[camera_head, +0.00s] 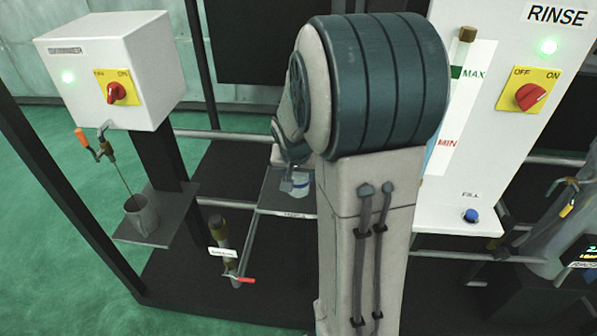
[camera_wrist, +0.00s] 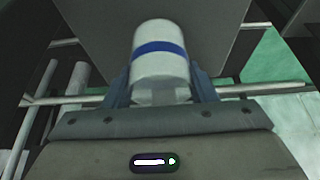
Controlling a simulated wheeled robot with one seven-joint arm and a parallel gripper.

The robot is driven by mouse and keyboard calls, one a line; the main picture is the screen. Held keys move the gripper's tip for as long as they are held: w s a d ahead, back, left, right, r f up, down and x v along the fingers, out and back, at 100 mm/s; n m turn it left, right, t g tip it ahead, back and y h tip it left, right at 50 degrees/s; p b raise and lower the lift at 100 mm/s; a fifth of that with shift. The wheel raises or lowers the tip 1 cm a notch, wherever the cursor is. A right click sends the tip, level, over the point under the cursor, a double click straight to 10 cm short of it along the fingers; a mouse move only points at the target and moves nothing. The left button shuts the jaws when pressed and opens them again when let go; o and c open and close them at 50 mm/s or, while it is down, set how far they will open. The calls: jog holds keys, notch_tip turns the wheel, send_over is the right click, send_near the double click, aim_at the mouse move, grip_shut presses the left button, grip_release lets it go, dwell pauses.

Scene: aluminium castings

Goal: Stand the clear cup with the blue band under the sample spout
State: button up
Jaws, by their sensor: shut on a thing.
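The clear cup with the blue band (camera_wrist: 160,65) is between the two fingers of my gripper (camera_wrist: 160,82), which is shut on it. In the head view the cup (camera_head: 298,186) shows only in part, just left of my arm, over or at a dark shelf (camera_head: 272,190) with a small front label. I cannot tell whether its base touches the shelf. The sample spout is not clearly visible; my arm covers that area in the head view.
At left, a white box (camera_head: 112,70) with a red switch has a tap (camera_head: 102,150) over a grey mug (camera_head: 142,214) on its own shelf. A valve with a red handle (camera_head: 236,278) stands low in front. The RINSE panel (camera_head: 520,130) is at right.

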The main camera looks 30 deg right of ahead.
jog(key=shift+f, duration=0.1)
jog(key=shift+f+b, duration=0.1)
jog(key=shift+b, duration=0.2)
jog(key=o, duration=0.9)
jog(key=shift+o, duration=0.2)
jog(key=shift+s+r, duration=0.1)
jog(key=shift+r, duration=0.4)
jog(key=s+a+r+n+y+b, duration=0.1)
jog(key=s+a+r+n, duration=0.1)
jog(key=s+a, duration=0.5)
jog(key=s+a+r+n+g+y+b, duration=0.1)
jog(key=s+a+n, duration=0.3)
jog(key=s, duration=0.7)
jog(key=a+r, duration=0.1)
jog(key=a, duration=0.1)
jog(key=shift+s+a+r+n+y, duration=0.2)
jog(key=shift+s+a+n+y, duration=0.1)
jog(key=shift+s+a, duration=0.1)
